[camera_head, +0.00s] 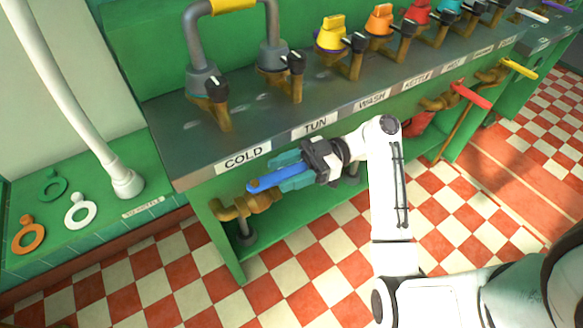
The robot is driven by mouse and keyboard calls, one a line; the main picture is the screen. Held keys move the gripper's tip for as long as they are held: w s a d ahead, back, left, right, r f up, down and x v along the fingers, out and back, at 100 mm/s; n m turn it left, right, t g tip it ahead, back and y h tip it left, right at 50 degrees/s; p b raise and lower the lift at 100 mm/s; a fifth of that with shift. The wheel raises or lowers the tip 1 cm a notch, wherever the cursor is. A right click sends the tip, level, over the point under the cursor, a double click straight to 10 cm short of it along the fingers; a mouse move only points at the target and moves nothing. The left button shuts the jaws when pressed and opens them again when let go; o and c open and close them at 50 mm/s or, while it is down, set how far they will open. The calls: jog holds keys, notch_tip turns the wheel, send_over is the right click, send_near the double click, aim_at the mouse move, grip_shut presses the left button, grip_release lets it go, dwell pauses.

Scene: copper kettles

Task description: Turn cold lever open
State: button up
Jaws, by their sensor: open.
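The blue lever (268,181) sticks out from the brass valve pipe (232,211) under the counter front, below the COLD label (244,157). My gripper (284,172) reaches in from the right, with its teal fingers around the outer part of the lever. The jaws are open, one finger on the far side and one on the near side. I cannot tell whether either finger touches the lever. My gripper hides the lever's right end.
The dark counter edge (290,143) runs just above my gripper. A red lever (471,96) and a yellow lever (519,68) stick out farther right. A green table leg (229,255) stands below the valve. The checkered floor (300,285) in front is clear.

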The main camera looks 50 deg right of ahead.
aim_at(306, 164)
jog(key=shift+d, duration=0.15)
jog(key=shift+b+v, duration=1.3)
jog(key=shift+v, duration=0.8)
jog(key=b+v, duration=0.2)
jog(key=v, duration=0.4)
jog(key=shift+s+b, duration=0.15)
jog(key=shift+b, duration=0.25)
jog(key=shift+d, duration=0.1)
